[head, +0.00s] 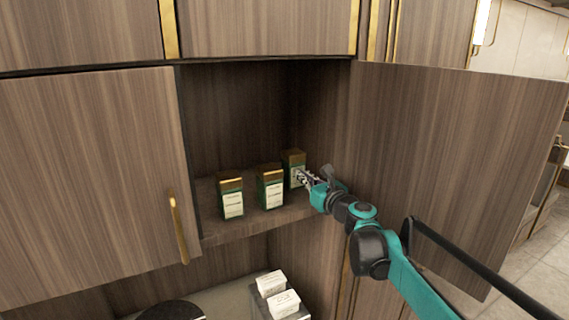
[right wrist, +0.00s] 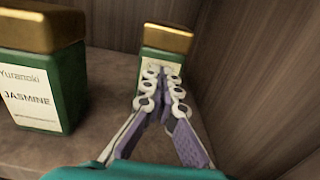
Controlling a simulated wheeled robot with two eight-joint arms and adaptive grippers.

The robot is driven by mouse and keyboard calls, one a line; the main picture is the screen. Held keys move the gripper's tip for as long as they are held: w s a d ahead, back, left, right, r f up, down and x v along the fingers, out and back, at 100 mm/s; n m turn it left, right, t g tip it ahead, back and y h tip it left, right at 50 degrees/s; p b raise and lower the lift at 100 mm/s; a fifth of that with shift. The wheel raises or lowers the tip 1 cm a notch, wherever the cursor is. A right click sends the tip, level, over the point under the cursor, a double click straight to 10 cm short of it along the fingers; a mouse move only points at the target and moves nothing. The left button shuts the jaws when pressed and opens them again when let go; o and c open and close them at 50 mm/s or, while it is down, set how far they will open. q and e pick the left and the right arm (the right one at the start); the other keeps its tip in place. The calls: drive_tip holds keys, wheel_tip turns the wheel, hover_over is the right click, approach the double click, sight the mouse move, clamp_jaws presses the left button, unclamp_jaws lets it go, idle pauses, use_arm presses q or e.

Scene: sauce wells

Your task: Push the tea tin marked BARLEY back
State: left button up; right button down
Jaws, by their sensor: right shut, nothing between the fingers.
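Three green tea tins with gold lids stand upright on the cupboard shelf: a left tin (head: 231,203), a middle tin (head: 270,191) and a right tin (head: 292,160). In the right wrist view the middle tin (right wrist: 42,85) reads JASMINE. The right tin (right wrist: 165,40) stands farther back there, its label mostly hidden behind my fingers, so I cannot read its name. The left tin's label is too small to read. My right gripper (head: 302,178) is shut and empty, its fingertips (right wrist: 162,76) at the right tin's front; I cannot tell whether they touch. My left gripper is not in view.
The shelf (head: 215,237) lies in an open cupboard, with a dark back wall behind the tins. The open right door (head: 450,150) stands beside my right arm. The left door (head: 90,180) borders the opening. White boxes (head: 284,303) stand below.

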drive_tip(key=shift+x, duration=4.05)
drive_tip(key=shift+s+d, duration=0.15)
drive_tip(key=shift+s, duration=0.15)
drive_tip(key=v, duration=1.1)
drive_tip(key=shift+s+b, duration=0.3)
drive_tip(key=shift+b, duration=0.1)
drive_tip(key=shift+w, duration=0.1)
